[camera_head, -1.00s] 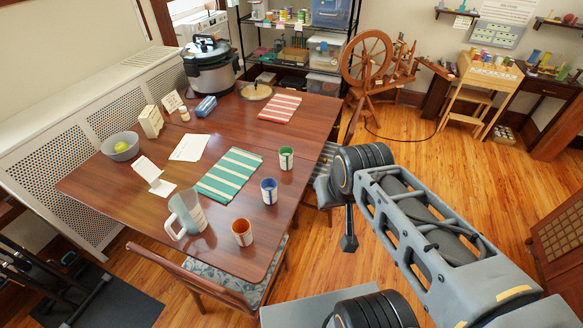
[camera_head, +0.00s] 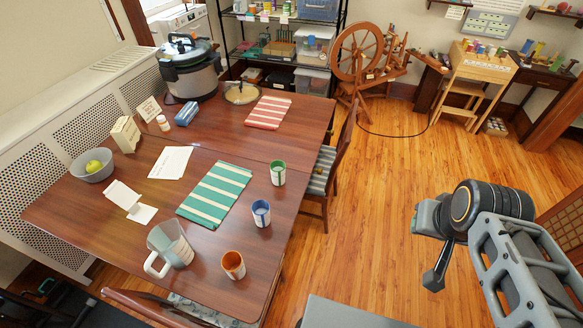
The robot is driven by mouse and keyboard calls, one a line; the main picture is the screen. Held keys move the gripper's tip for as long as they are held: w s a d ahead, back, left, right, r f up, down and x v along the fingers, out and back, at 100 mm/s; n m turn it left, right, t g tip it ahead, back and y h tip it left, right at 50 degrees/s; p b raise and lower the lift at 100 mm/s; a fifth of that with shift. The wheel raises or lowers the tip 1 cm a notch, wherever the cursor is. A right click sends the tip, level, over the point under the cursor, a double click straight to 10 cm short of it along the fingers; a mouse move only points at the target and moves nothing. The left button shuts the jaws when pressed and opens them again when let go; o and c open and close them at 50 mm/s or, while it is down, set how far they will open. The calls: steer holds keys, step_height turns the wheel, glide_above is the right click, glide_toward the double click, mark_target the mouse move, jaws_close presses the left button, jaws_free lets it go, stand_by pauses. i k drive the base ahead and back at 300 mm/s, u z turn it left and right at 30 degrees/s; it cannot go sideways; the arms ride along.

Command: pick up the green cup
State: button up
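The green cup (camera_head: 278,173) stands upright near the right edge of the wooden table (camera_head: 215,250), beside the green striped mat (camera_head: 217,193). A blue cup (camera_head: 261,213) stands just in front of it, and an orange cup (camera_head: 233,265) stands further forward. My gripper (camera_head: 434,279) hangs off the table's right side over the floor, well apart from the cups. It looks small and dark, and I cannot make out its fingers or anything held.
A clear pitcher (camera_head: 170,246) stands left of the orange cup. A chair (camera_head: 331,172) is tucked at the table's right side, close to the green cup. A pressure cooker (camera_head: 190,67) stands at the back. Open floor (camera_head: 365,210) lies between table and arm.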

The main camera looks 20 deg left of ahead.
mark_target(278, 168)
steer(key=i, duration=0.95)
steer(key=u, duration=3.6)
